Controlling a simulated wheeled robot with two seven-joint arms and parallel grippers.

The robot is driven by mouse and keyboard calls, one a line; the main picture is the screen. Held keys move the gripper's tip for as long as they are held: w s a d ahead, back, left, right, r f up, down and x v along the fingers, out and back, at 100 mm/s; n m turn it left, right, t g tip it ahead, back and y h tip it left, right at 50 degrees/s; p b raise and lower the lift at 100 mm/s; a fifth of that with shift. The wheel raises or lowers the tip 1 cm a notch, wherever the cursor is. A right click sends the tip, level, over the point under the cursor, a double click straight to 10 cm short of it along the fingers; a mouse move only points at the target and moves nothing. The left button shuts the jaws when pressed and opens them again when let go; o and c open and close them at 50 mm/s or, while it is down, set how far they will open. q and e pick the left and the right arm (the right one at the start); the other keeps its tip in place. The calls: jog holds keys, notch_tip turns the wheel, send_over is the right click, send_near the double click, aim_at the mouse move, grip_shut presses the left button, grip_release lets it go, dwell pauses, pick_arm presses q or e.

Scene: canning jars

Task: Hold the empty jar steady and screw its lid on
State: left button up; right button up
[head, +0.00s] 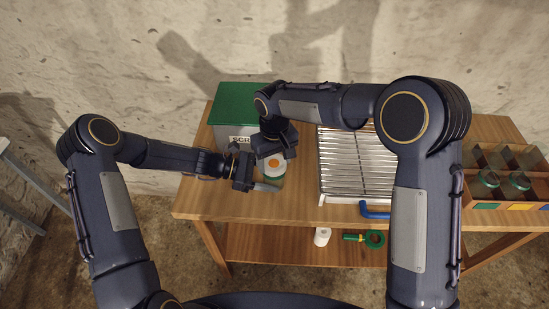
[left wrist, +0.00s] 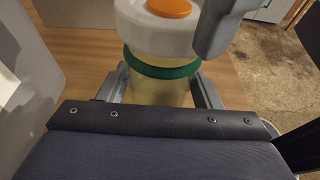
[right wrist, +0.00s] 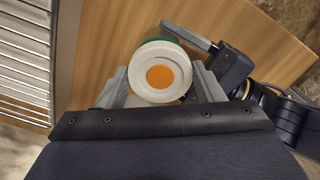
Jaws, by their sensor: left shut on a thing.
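The jar (left wrist: 160,92) stands upright on the wooden bench, with clear glass and a green band below its mouth. Its white lid (right wrist: 160,75) with an orange centre sits on top; I cannot tell how far it is threaded. The lid also shows in the head view (head: 273,163). My left gripper (head: 266,186) is shut on the jar's glass body from the side, below the green band. My right gripper (right wrist: 163,88) is above the lid, its open fingers on either side of it; one (left wrist: 217,28) shows beside the lid in the left wrist view.
A grey bin with a green top (head: 247,103) stands behind the jar. A wire rack on a tray (head: 355,165) with a blue handle lies to the right. A divided wooden box (head: 483,203) holds jars at far right. A white cylinder (head: 322,236) and a green tool (head: 373,239) are on the lower shelf.

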jog(key=c, duration=0.6)
jog(key=m, duration=0.3)
jog(key=shift+a+m, duration=0.1)
jog(key=shift+m, duration=0.7)
jog(key=m, duration=0.3)
jog(key=shift+a, duration=0.1)
jog(key=shift+m, duration=0.8)
jog(key=m, duration=0.4)
jog(key=shift+a, duration=0.1)
jog(key=shift+m, duration=0.3)
